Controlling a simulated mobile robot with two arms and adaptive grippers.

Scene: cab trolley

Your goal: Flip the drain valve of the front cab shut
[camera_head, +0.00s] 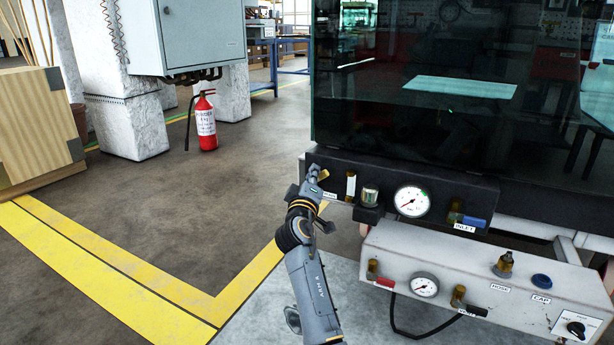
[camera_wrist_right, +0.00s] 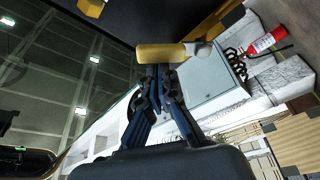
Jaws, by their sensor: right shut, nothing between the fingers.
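The front cab's black panel (camera_head: 440,190) runs below the dark glass. At its left end a small brass piece (camera_head: 323,174), likely the drain valve, shows beside my right gripper (camera_head: 314,171). A white label (camera_head: 329,195) sits just below, too small to read. In the right wrist view a brass cylinder (camera_wrist_right: 162,53) with a pale grey end lies across the tips of my right gripper (camera_wrist_right: 158,74). The fingers are shut with nothing between them, close to the brass; I cannot tell if they touch. The lever's position is mostly hidden. My left gripper is not in view.
A lower white box (camera_head: 470,255) carries more valves and a hose.

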